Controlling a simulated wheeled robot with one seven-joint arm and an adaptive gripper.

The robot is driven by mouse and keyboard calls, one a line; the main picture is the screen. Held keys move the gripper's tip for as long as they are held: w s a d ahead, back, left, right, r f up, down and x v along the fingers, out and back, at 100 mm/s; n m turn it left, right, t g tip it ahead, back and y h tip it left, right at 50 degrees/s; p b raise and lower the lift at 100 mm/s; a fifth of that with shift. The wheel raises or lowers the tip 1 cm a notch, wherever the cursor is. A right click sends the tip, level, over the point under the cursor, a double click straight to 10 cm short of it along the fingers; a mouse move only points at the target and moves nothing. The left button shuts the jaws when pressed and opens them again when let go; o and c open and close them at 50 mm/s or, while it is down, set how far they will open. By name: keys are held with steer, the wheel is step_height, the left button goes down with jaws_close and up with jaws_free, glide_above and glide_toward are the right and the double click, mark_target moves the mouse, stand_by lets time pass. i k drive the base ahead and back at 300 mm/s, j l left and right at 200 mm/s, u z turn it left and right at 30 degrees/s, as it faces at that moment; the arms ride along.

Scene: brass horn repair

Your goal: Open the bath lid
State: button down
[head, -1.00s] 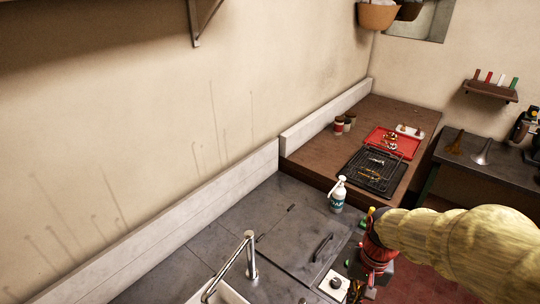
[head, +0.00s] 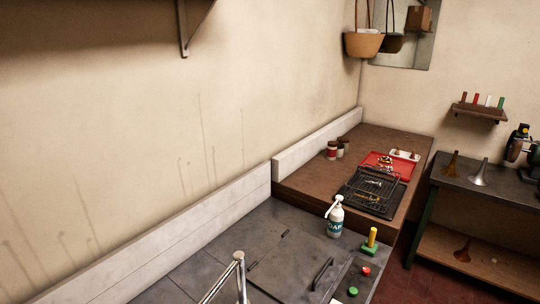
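The bath lid (head: 283,268) is a flat dark grey panel in the counter at the bottom of the head view. It lies down, about level with the grey top around it. Its dark bar handle (head: 322,272) stands up near its right side. The near part of the lid is cut off by the bottom edge of the picture. My gripper is not in view, so its state and its place relative to the handle are hidden.
A white soap bottle (head: 335,217) stands behind the lid. Right of the handle are a red button (head: 366,271), a green button (head: 352,291) and a yellow-and-green object (head: 371,241). A tap (head: 239,272) rises at left. A black rack (head: 369,193) lies on the brown bench.

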mark_target(303, 268)
steer(key=i+l+u, duration=0.1)
steer(key=i+l, duration=0.25)
steer(key=i+l+u, duration=0.1)
steer(key=i+l, duration=0.2)
steer(key=l, duration=0.3)
